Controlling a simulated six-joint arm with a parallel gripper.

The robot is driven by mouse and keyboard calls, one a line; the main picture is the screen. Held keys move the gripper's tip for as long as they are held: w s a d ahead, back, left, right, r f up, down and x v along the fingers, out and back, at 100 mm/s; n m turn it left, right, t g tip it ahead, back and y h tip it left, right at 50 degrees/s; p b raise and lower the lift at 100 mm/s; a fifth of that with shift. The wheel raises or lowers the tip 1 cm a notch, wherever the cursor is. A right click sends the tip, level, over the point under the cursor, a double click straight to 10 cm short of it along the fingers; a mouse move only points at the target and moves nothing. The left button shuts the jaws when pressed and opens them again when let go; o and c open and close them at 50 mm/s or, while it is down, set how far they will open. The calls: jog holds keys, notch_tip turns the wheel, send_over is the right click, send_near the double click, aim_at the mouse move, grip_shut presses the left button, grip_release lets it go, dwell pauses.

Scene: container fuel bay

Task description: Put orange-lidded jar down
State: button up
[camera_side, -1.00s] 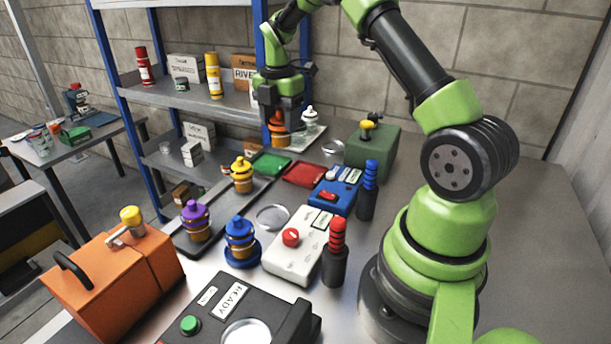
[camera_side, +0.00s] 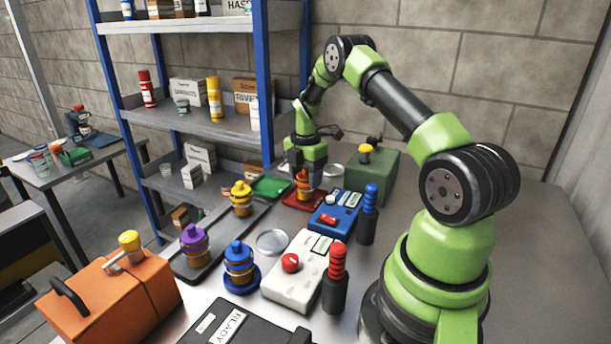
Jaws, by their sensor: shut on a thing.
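The orange-lidded jar (camera_side: 304,187) hangs upright under my gripper (camera_side: 305,172), in the back middle of the bench. The jaws are shut on its upper part, so the lid is mostly hidden. The jar is over the red tray (camera_side: 289,201); its base is at or very near the tray surface, and I cannot tell whether it touches.
A green tray (camera_side: 270,187) lies left of the red one. A blue device (camera_side: 335,212) is close in front, and a green box (camera_side: 373,172) stands to the right. Yellow-lidded (camera_side: 241,199), purple-lidded (camera_side: 195,244) and blue-lidded (camera_side: 239,268) jars stand nearer the camera.

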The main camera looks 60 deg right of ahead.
jog(key=shift+f, duration=0.15)
jog(key=o, duration=1.1)
